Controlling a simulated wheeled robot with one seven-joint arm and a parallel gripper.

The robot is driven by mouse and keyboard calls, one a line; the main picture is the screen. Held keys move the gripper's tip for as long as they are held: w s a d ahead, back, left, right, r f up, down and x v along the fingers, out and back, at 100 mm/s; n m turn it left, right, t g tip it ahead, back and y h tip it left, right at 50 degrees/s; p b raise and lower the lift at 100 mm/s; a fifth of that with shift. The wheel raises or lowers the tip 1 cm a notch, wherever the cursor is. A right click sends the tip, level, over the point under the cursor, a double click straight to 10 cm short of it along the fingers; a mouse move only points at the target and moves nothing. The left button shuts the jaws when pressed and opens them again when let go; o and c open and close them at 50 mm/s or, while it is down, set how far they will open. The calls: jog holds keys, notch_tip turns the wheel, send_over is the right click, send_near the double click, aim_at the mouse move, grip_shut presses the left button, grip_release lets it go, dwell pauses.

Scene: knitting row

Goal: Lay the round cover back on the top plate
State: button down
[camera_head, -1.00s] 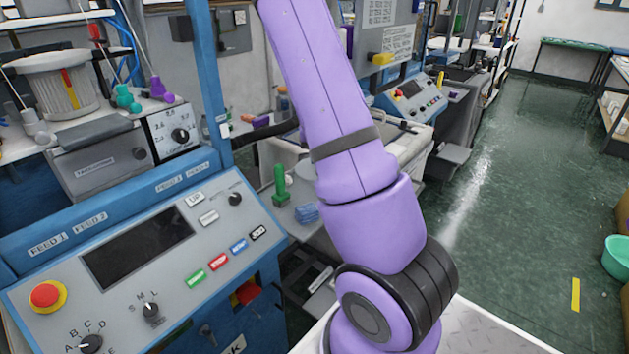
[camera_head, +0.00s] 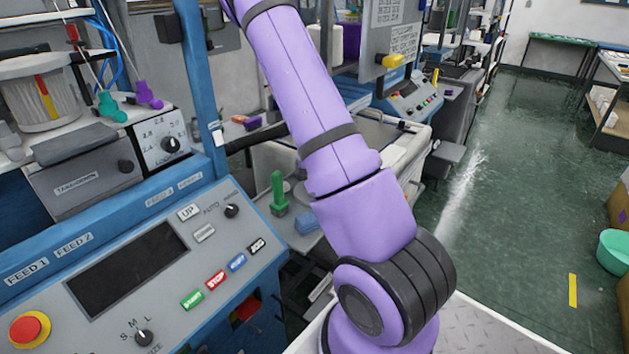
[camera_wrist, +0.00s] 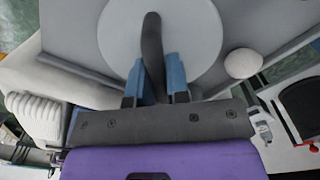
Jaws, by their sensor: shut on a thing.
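In the wrist view a flat, round, light grey cover (camera_wrist: 195,30) lies under a dark upright handle (camera_wrist: 152,45). My gripper (camera_wrist: 154,78), with two blue fingers, is shut on this handle. A wider grey surface (camera_wrist: 75,25), perhaps the top plate, spreads around and behind the disc. I cannot tell whether the disc touches this surface or is held above it. In the head view my arm leaves through the top edge, so my gripper, the cover and the plate cannot be made out there.
A blue control panel (camera_head: 125,265) stands at the left, beside a blue post (camera_head: 200,90). A green-handled thing (camera_head: 278,195) sits on a ledge by my arm. The wrist view shows a white round thing (camera_wrist: 243,63) right of the disc. The green floor (camera_head: 510,190) is open at the right.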

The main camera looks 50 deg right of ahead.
jog(key=c, duration=1.5)
grip_release()
jog(key=shift+f, duration=0.15)
jog(key=o, duration=0.4)
